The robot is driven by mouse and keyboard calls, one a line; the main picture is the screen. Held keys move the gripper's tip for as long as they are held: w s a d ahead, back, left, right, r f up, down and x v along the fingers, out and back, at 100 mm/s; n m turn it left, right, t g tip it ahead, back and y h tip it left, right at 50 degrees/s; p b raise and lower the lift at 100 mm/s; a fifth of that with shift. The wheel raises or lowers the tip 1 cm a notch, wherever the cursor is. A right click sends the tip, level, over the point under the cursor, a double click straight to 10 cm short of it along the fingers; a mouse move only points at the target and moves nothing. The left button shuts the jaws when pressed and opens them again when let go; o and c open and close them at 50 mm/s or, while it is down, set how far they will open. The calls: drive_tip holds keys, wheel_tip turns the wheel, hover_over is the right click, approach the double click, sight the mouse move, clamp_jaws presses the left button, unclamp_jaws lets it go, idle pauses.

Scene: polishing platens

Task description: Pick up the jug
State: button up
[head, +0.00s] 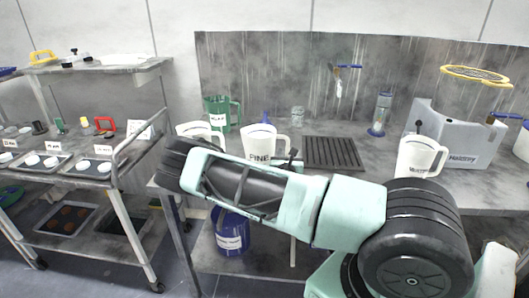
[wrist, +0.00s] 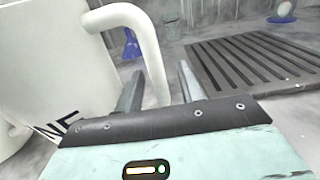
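A white jug (head: 260,145) marked "FINE" stands upright on the grey bench, its handle on the right. In the wrist view the jug (wrist: 50,65) fills the left side, with the end of its lettering showing. Its handle (wrist: 150,45) comes down between the two fingers of my gripper (wrist: 160,90). The fingers are apart, with a gap between the handle and the right finger. In the head view my forearm crosses in front of the bench, and the fingers are hard to make out there.
Other jugs stand on the bench: a green one (head: 222,112), a white one (head: 198,131) partly hidden, and a white one (head: 419,156) at the right. A dark slatted drain rack (head: 333,153) lies right of the "FINE" jug. A grey machine (head: 455,135) stands farther right.

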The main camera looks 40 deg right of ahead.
drive_tip(key=shift+c, duration=0.2)
clamp_jaws()
idle(1.1)
drive_tip(key=shift+r, duration=0.15)
